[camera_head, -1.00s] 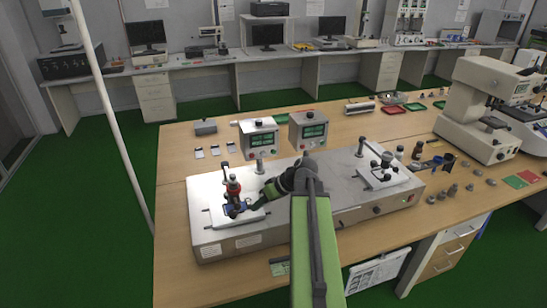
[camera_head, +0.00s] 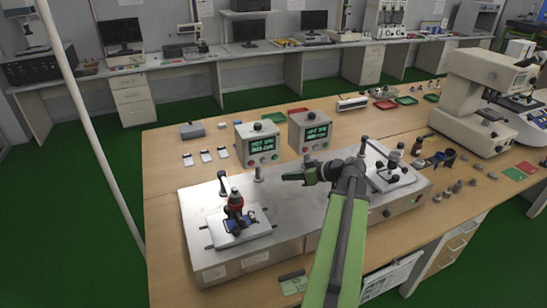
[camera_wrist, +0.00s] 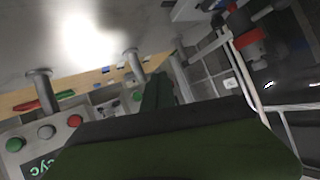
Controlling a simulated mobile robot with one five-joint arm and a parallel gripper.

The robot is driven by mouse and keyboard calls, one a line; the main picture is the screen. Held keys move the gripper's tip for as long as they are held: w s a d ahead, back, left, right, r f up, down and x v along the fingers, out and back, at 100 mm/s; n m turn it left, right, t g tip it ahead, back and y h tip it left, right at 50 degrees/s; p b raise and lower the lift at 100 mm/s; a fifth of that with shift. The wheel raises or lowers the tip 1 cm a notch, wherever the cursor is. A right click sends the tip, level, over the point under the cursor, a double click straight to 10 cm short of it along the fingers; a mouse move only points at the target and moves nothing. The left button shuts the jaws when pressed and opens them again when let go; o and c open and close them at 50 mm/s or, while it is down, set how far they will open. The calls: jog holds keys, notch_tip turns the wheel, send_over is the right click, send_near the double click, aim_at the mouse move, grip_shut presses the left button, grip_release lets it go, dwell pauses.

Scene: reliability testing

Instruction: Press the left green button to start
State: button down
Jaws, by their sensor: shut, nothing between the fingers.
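The left control box (camera_head: 258,147) stands behind the steel machine, with a lit green display. Its green button (camera_head: 274,157) is small at the lower right of its front, with a red one at the lower left. My gripper (camera_head: 286,177) is shut and empty, pointing left above the steel surface, in front of the boxes and apart from them. In the wrist view the shut dark fingers (camera_wrist: 158,90) show. That view is turned over; the right control box (camera_wrist: 45,145) is near, and the left box (camera_wrist: 108,103) is farther off.
The right control box (camera_head: 309,132) stands close beside the left one. A red-and-blue test fixture (camera_head: 236,215) is on the machine's left end.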

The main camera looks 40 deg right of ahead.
aim_at(275, 158)
jog(key=shift+s, duration=0.15)
jog(key=shift+d, duration=0.1)
jog(key=w+d, duration=0.3)
jog(key=w, duration=0.5)
jog(key=shift+d, duration=0.2)
jog(key=shift+w+d, duration=0.1)
jog(key=shift+w, duration=0.05)
dwell(1.7)
jog(key=shift+w, duration=0.2)
